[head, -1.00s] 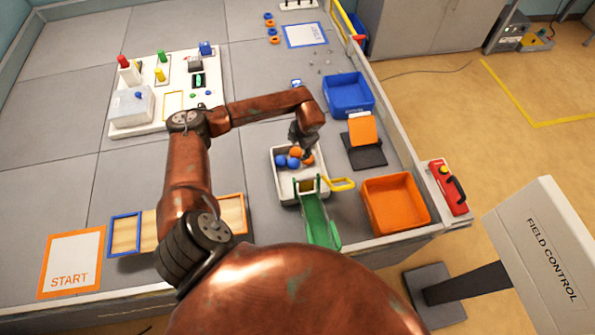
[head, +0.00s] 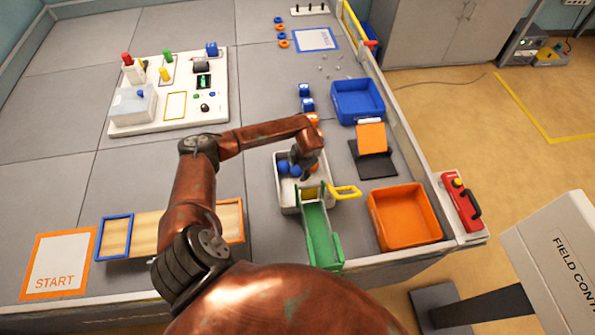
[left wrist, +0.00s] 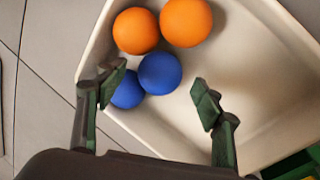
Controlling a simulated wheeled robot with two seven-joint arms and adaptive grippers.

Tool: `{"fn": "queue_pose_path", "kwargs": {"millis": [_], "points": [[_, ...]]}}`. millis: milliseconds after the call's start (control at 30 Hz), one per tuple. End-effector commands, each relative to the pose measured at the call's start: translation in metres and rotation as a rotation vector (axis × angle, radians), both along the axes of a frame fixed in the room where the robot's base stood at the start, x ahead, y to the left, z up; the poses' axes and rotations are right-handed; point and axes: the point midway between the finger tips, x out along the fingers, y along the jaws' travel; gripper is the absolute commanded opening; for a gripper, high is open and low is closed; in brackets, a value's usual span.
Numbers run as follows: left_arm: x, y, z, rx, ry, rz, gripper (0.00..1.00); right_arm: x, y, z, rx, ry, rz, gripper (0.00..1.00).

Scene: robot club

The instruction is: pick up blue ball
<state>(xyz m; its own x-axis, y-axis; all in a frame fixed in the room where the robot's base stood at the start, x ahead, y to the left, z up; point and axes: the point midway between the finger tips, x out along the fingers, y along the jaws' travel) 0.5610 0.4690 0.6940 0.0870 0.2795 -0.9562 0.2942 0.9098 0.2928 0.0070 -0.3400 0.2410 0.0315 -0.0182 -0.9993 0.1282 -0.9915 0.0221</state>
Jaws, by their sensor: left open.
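Two blue balls lie touching in the white tray: one (left wrist: 160,73) and, to its lower left, another (left wrist: 127,89). They also show left of the gripper in the head view (head: 283,168). Two orange balls, one at left (left wrist: 136,30) and one at right (left wrist: 186,22), lie just beyond them. The tray (left wrist: 262,110) shows bare floor to the right. My left gripper (left wrist: 159,91) is open and empty above the tray, and its left finger overlaps the nearer blue ball in the picture. In the head view the gripper (head: 305,175) partly hides the balls. My right gripper is not in view.
An orange bin (head: 405,215), a black stand with an orange panel (head: 371,137) and a blue bin (head: 358,101) stand to the right.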

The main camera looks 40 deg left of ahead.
Motion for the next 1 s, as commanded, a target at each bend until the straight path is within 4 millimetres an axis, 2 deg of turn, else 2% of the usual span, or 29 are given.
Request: {"fn": "queue_pose_path", "kwargs": {"millis": [300, 900, 1000], "points": [[0.0008, 0.0014, -0.0053, 0.0, -0.001, 0.0, 0.62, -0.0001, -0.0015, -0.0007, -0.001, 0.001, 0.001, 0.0], [0.0008, 0.0014, -0.0051, 0.0, -0.001, 0.0, 0.2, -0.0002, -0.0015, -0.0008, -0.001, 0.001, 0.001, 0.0], [0.001, 0.0014, -0.0049, 0.0, -0.001, 0.0, 0.17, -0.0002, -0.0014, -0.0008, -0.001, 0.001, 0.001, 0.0]]}}
